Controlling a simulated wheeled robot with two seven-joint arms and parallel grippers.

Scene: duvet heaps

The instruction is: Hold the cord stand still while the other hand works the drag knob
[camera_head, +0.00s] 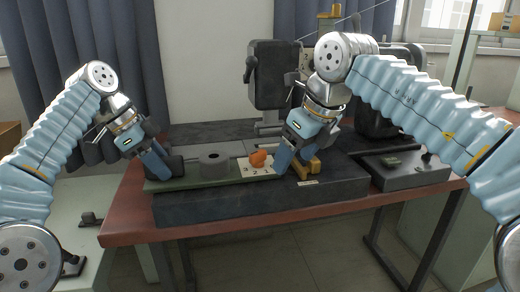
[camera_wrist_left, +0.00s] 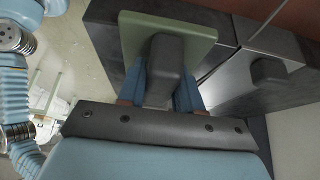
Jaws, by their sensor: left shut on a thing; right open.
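The cord stand has a long green base (camera_head: 200,182) on a dark slab. A grey drum (camera_head: 215,165) sits mid-base, with an orange knob (camera_head: 258,158) beside a white numbered plate (camera_head: 256,171) to its right. My left gripper (camera_head: 163,168) is shut on the dark grey block (camera_wrist_left: 172,65) at the base's left end. In the left wrist view, my left gripper's blue fingers (camera_wrist_left: 165,92) lie on both sides of that block, above the green plate. My right gripper (camera_head: 287,162) is open, just right of the orange knob and apart from it; its far finger is partly hidden.
A yellow bracket (camera_head: 311,165) stands close to my right gripper. A grey box (camera_head: 405,172) lies at the table's right. A dark upright machine (camera_head: 273,75) stands behind. The brown table edge (camera_head: 135,232) runs along the front.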

